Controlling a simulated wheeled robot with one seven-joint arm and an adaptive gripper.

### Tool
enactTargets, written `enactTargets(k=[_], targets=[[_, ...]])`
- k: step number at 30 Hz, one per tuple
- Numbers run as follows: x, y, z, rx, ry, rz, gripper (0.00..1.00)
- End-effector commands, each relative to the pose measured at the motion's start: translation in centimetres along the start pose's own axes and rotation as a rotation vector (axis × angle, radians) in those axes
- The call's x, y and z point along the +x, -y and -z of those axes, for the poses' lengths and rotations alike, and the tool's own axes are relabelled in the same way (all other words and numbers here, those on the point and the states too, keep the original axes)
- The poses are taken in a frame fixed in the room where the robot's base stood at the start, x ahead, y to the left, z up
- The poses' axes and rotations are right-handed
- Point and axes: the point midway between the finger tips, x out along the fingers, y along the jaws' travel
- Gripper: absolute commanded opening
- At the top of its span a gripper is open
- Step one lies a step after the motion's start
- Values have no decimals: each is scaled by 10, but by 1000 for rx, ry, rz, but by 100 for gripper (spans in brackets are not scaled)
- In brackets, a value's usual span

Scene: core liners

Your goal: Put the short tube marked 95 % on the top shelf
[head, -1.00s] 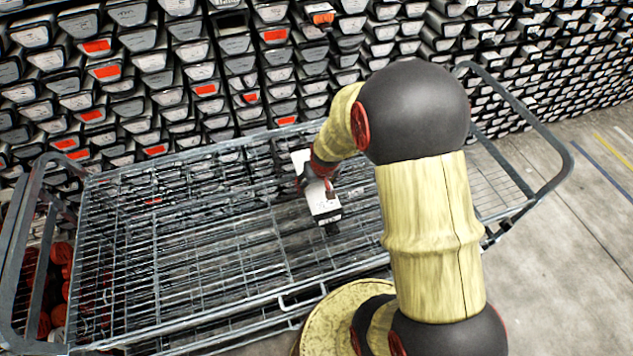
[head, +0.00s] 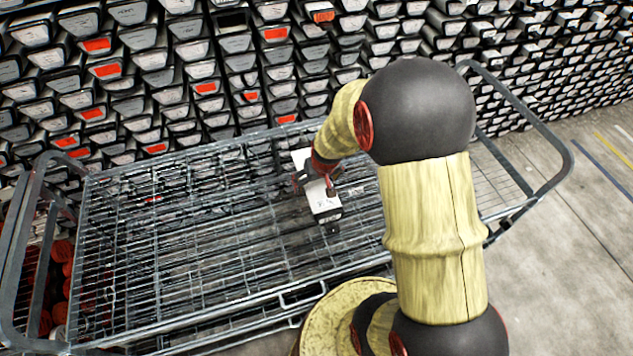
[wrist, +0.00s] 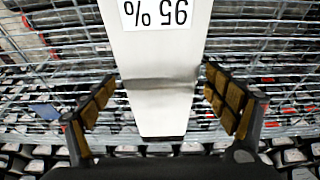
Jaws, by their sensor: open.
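The short tube (head: 325,198) is pale grey-white with a white end label. In the wrist view the tube (wrist: 160,65) carries a label reading 95 %, upside down. It lies over the wire top shelf (head: 215,255) of a metal cart; the head view does not clearly show whether its whole underside touches the wires. My gripper (head: 318,181) is over the tube's middle. In the wrist view my gripper (wrist: 160,80) is open, one finger on each side of the tube, with visible gaps to both. Part of the tube is hidden behind my gripper and wrist.
A wall of stacked grey core liners (head: 150,65), some with orange labels, stands behind the cart. Raised rail handles (head: 520,135) bound the cart's ends. The shelf left of the tube is clear. Red-orange items (head: 60,285) show at the lower left.

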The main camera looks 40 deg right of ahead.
Motion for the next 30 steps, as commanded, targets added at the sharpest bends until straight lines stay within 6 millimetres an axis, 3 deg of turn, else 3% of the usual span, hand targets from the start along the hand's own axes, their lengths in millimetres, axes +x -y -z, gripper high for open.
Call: enactTargets(k=[12, 23, 26, 30], targets=[[-84, 0, 2, 0, -4, 0, 87], [-126, 7, 3, -12, -9, 4, 87], [-164, 25, 7, -45, -33, 16, 87], [-243, 62, -6, -114, -74, 46, 87]])
